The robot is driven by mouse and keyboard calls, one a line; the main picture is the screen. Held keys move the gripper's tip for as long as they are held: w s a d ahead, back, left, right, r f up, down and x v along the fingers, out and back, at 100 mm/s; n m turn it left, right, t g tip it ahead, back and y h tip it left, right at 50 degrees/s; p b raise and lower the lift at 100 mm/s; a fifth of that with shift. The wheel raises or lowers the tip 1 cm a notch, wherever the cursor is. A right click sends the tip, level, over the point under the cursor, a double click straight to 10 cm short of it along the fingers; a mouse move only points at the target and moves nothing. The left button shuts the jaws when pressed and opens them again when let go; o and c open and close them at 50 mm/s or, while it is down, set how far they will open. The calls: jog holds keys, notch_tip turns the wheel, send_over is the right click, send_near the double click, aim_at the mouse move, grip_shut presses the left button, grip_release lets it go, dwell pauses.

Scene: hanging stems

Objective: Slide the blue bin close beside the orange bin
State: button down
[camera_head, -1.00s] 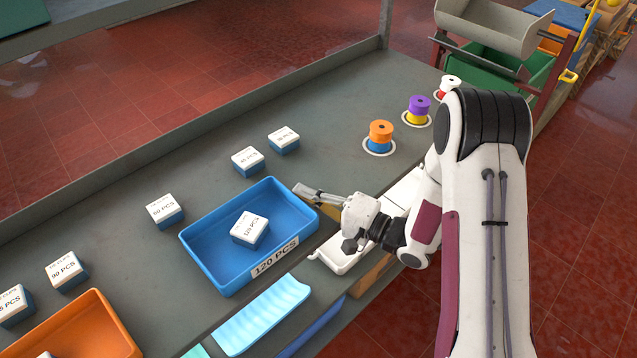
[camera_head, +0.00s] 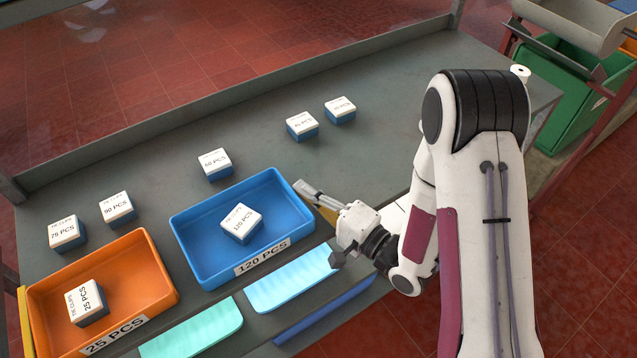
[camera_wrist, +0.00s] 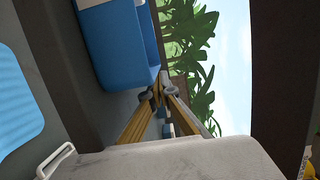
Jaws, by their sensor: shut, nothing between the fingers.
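The blue bin (camera_head: 188,250), labelled 120 PCS, stands on the grey bench with one white-topped box (camera_head: 241,223) inside. The orange bin (camera_head: 152,262), labelled 25 PCS, stands to its left, with one box (camera_head: 86,303) inside. A narrow strip of bench shows between the two bins. My gripper (camera_head: 303,188) is shut and empty at the right end wall of the blue bin, touching or very close; I cannot tell which. In the wrist view the fingertips (camera_wrist: 170,93) are beside a blue wall (camera_wrist: 122,45).
Several small boxes stand behind the bins, including the 60 PCS box (camera_head: 214,164) and 90 PCS box (camera_head: 117,208). A pale blue tray (camera_head: 292,280) and a mint tray (camera_head: 192,332) lie in front.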

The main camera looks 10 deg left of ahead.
aim_at(290, 211)
jog(key=shift+s+a, duration=1.5)
jog(key=shift+s, duration=0.05)
jog(key=shift+w+d, duration=0.1)
jog(key=w+d, duration=2)
jog(key=w, duration=0.1)
jog(key=shift+d, duration=0.15)
jog(key=shift+w+d, duration=0.2)
jog(key=shift+d, duration=0.1)
jog(key=shift+s+d, duration=0.35)
